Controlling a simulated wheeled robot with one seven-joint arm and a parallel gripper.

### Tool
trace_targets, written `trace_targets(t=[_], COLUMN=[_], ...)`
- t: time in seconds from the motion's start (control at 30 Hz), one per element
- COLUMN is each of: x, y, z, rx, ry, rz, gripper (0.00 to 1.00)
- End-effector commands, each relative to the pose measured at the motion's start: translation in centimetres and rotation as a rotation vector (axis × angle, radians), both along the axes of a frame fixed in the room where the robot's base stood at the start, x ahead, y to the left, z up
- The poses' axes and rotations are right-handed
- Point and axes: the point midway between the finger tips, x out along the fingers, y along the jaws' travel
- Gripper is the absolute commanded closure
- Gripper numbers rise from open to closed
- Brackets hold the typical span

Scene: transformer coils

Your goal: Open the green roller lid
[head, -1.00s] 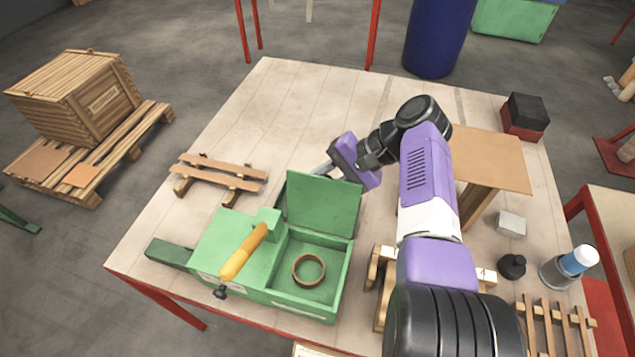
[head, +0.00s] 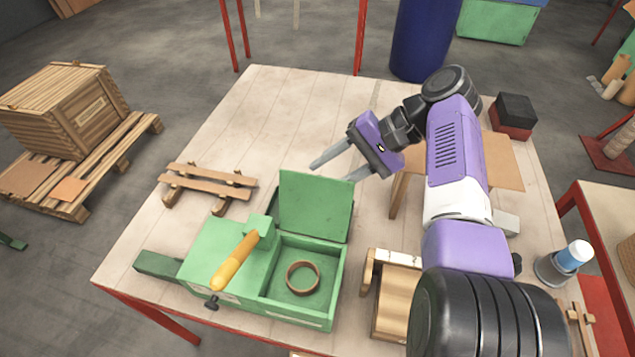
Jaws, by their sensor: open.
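The green roller lid (head: 314,204) stands raised and tilted back on the rear edge of a green box (head: 337,283). The box's right compartment is uncovered, and a brown ring (head: 303,277) lies inside it. A yellow roller handle (head: 236,262) sits on the left part of the box. My gripper (head: 336,173) is open and empty. It is above and behind the lid's upper right side, with its two fingers pointing left, and appears apart from the lid.
A small wooden rack (head: 209,186) stands to the left behind the box. A wooden stand (head: 507,165) and a dark block on a red one (head: 515,113) are at the right. A wooden frame (head: 392,262) is right of the box. The table's back left is clear.

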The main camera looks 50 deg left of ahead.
Motion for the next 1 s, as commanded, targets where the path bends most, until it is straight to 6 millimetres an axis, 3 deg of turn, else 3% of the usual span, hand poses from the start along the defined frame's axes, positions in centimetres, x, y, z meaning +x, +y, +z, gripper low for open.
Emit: trace_targets(t=[1.0], x=[2.5], y=[-2.0], z=[2.8], rx=[-0.001], ry=[0.001], rz=[-0.001], gripper=[0.56])
